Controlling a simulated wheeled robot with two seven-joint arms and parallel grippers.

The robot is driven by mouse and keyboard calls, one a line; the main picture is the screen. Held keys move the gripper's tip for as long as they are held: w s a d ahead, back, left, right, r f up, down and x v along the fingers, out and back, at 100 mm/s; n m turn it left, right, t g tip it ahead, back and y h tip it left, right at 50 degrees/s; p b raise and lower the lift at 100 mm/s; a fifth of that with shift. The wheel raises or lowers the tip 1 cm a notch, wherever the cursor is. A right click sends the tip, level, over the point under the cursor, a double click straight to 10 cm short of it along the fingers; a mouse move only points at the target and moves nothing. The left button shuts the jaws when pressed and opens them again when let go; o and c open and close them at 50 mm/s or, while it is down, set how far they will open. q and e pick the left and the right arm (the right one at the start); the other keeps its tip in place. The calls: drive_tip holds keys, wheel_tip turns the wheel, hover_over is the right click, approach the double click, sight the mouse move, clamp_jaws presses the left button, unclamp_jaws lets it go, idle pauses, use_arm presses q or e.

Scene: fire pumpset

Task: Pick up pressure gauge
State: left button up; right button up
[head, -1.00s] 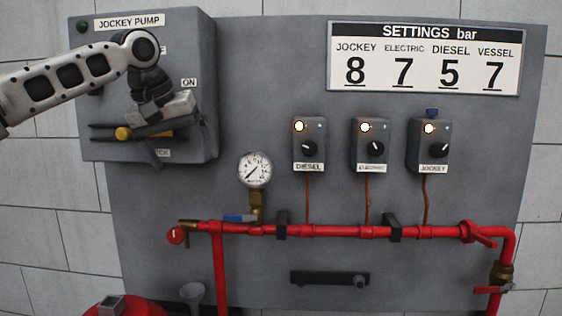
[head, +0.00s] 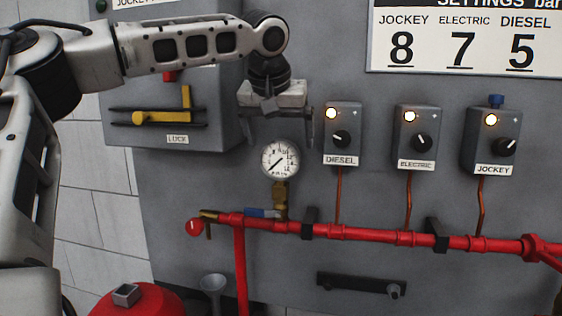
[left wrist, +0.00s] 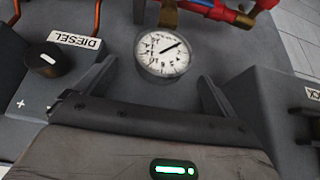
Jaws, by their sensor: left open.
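The pressure gauge (head: 281,159) has a round white dial and sits upright on a brass fitting (head: 280,193) above the red pipe. My left gripper (head: 276,140) is open and points down just above the gauge, with its fingers to either side of the dial's top in the head view. In the left wrist view the gauge (left wrist: 163,52) lies ahead, between and beyond the two fingertips (left wrist: 172,65). The gripper holds nothing. My right gripper is out of both views.
The DIESEL switch box (head: 342,134) stands close on the right of the gripper. The jockey pump cabinet (head: 175,105) with its yellow handle juts out on the left. The red pipe (head: 370,235) and a blue-handled valve (head: 262,212) lie below the gauge.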

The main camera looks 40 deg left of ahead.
sight(281, 154)
use_arm(q)
drive_tip(key=shift+p+x, duration=0.4)
drive_tip(key=shift+x, duration=2.3)
drive_tip(key=shift+a, duration=0.1)
drive_tip(key=c, duration=1.2)
